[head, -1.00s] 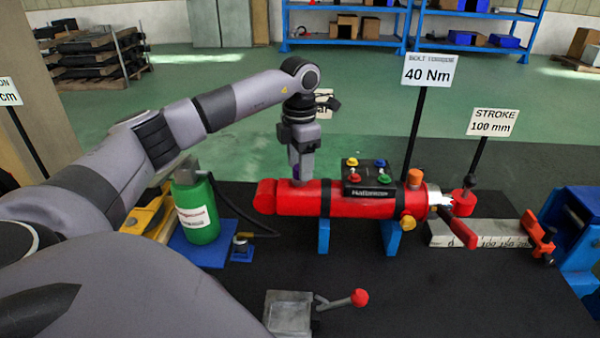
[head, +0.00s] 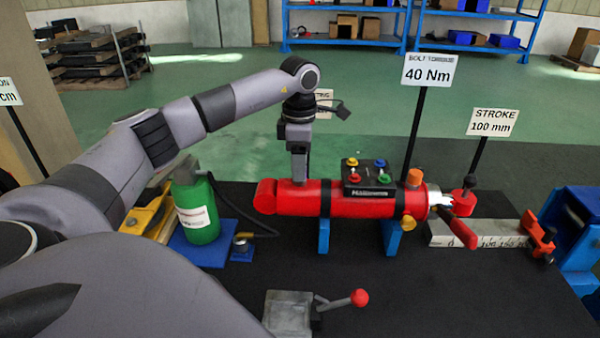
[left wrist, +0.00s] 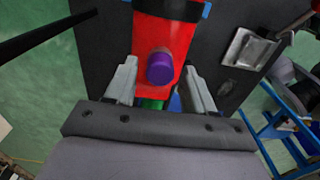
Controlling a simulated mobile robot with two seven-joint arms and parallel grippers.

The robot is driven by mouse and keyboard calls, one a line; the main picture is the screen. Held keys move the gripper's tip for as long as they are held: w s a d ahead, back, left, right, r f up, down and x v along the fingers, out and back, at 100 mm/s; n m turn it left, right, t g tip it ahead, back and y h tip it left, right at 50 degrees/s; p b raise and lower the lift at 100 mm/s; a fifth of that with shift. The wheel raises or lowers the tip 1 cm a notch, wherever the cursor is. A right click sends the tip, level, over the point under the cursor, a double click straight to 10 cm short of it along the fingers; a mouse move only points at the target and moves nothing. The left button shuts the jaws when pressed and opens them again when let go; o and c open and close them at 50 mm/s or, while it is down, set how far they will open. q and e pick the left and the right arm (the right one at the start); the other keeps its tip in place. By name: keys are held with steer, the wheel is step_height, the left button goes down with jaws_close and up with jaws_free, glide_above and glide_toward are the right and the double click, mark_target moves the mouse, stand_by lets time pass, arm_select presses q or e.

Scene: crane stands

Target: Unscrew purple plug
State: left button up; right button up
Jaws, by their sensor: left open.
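The purple plug (left wrist: 160,67) stands on the red cylinder (left wrist: 165,25) in the left wrist view. My left gripper (left wrist: 160,75) is open, with one finger on either side of the plug and a gap to it on both sides. In the head view the red cylinder (head: 296,199) lies level on blue supports. My left gripper (head: 299,182) points straight down at the cylinder's left part, and the plug is hidden there. My right gripper is not in view.
A black box with coloured knobs (head: 368,178) sits on the cylinder to the right of my gripper. A green bottle (head: 196,208) stands on the left. A grey block with a red-knobbed lever (head: 289,312) stands in front. Signs on black posts (head: 416,128) rise behind.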

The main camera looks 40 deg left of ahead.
arm_select(q)
jaws_close()
steer(key=shift+r, duration=0.1)
stand_by(0.4)
steer(key=n, duration=0.4)
steer(key=shift+n, duration=0.4)
steer(key=shift+r, duration=0.1)
steer(key=shift+n, duration=0.3)
steer(key=n, duration=0.3)
steer(key=shift+r+n, duration=0.1)
steer(key=shift+n, duration=0.3)
